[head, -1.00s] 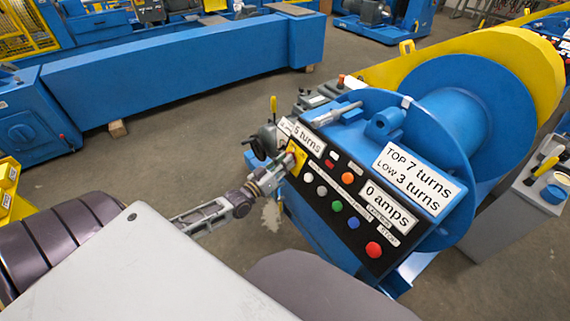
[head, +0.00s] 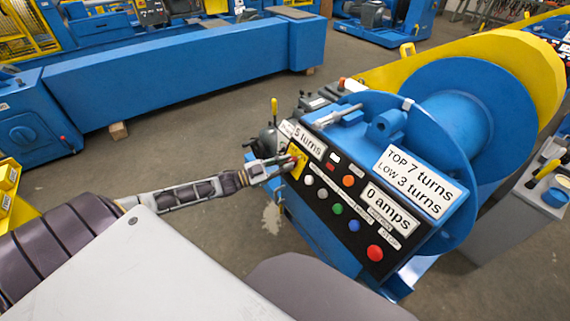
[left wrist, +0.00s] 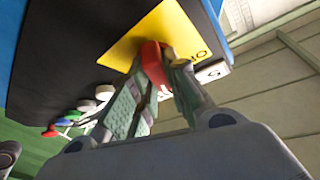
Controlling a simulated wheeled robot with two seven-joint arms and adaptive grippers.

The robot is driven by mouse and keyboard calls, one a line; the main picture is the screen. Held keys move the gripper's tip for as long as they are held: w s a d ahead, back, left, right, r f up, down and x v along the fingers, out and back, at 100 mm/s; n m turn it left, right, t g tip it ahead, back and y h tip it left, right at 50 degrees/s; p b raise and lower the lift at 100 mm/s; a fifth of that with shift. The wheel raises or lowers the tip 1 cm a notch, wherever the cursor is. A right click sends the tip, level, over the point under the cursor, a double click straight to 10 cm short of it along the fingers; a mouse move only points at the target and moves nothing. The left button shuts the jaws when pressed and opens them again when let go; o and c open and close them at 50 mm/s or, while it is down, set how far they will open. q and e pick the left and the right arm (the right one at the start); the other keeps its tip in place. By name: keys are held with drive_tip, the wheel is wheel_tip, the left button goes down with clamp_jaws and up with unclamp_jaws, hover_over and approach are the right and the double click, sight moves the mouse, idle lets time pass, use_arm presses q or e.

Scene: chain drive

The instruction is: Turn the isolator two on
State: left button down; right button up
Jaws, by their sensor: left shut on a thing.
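The isolator is a yellow plate (head: 297,161) with a red knob, at the upper left end of the black sloping control panel (head: 345,200). In the left wrist view the yellow plate (left wrist: 160,35) has dark lettering near its right corner, only partly readable. The red knob (left wrist: 151,66) stands out from it, tilted in this view. My left gripper (head: 288,163) reaches the plate from the left and is shut on the red knob, one finger on each side. The fingers hide part of the knob. My right gripper is not in view.
Coloured buttons and a red mushroom button (head: 375,253) sit along the panel. White labels and a big blue drum (head: 455,115) are behind it. A lever with a yellow grip (head: 274,108) stands left of the panel. Open floor lies between the panel and the long blue machine (head: 190,70).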

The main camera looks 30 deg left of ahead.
use_arm(q)
drive_tip(key=m+g, duration=0.1)
drive_tip(key=m, duration=0.1)
drive_tip(key=m+g+h, duration=0.1)
drive_tip(key=m, duration=0.1)
drive_tip(key=shift+w+a+m+g+h, duration=0.1)
drive_tip(key=shift+m+g+h, duration=0.2)
drive_tip(key=shift+m+g, duration=0.1)
drive_tip(key=shift+m, duration=0.4)
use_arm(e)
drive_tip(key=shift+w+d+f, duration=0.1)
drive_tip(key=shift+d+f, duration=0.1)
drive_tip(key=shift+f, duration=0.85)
use_arm(q)
drive_tip(key=shift+g, duration=0.3)
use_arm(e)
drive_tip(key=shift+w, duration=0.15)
use_arm(q)
drive_tip(key=c, duration=1.6)
unclamp_jaws()
drive_tip(key=shift+o, duration=1.1)
drive_tip(key=v, duration=1.2)
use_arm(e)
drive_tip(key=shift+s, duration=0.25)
